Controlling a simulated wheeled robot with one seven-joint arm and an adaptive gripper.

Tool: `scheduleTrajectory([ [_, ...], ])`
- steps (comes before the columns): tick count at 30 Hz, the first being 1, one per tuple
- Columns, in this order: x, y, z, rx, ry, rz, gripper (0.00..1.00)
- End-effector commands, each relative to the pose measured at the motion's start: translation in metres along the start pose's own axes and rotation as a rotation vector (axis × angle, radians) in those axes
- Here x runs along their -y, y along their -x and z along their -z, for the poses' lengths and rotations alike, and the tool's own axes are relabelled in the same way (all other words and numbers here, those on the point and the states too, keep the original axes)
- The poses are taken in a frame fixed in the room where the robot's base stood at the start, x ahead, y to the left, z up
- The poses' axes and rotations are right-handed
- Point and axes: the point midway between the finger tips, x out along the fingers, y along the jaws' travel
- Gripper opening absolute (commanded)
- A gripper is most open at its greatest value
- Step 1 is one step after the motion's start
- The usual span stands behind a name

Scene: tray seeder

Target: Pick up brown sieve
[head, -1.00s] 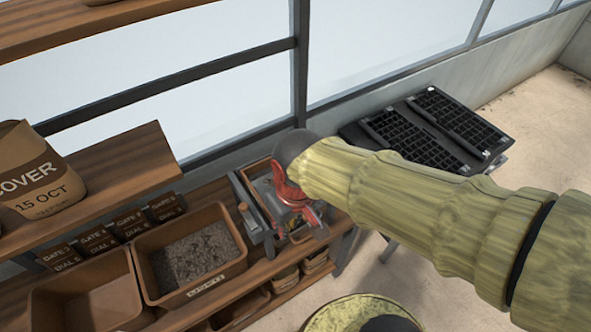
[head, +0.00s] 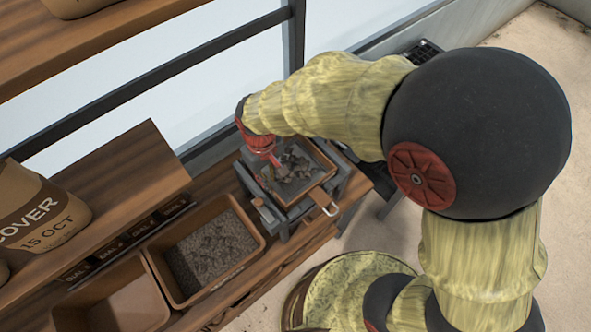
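The brown sieve (head: 313,189) is a square, shallow frame with a brown rim. Grey, stone-like lumps (head: 297,165) lie in it. It sits on a dark grey stand (head: 280,222) at the right end of the wooden bench. A pale metal loop (head: 324,203) sticks out at its front right corner. My gripper (head: 272,160), with red parts, is at the sieve's left and back side, over or at its edge. The fingers are small and partly hidden, so I cannot tell whether they are open or touch the sieve.
A brown bin of dark soil (head: 258,232) stands left of the stand, with an emptier bin (head: 128,302) beside it. A wooden shelf (head: 130,185) with a brown bag (head: 40,212) is above. Black seed trays (head: 424,50) are mostly hidden behind my arm.

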Motion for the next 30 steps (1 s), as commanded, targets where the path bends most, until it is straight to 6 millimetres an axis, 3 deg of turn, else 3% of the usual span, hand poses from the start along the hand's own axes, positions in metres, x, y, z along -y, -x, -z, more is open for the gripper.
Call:
scheduleTrajectory([
  [3,0.002,-0.020,-0.001,0.005,0.000,0.000,0.15],
  [9,0.001,-0.036,0.000,0.001,0.000,0.000,0.15],
  [16,0.001,-0.036,0.001,0.000,0.000,0.000,0.15],
  [24,0.001,-0.036,0.000,0.000,0.000,0.000,0.00],
  [30,0.001,-0.036,0.000,0.000,0.000,0.000,0.00],
])
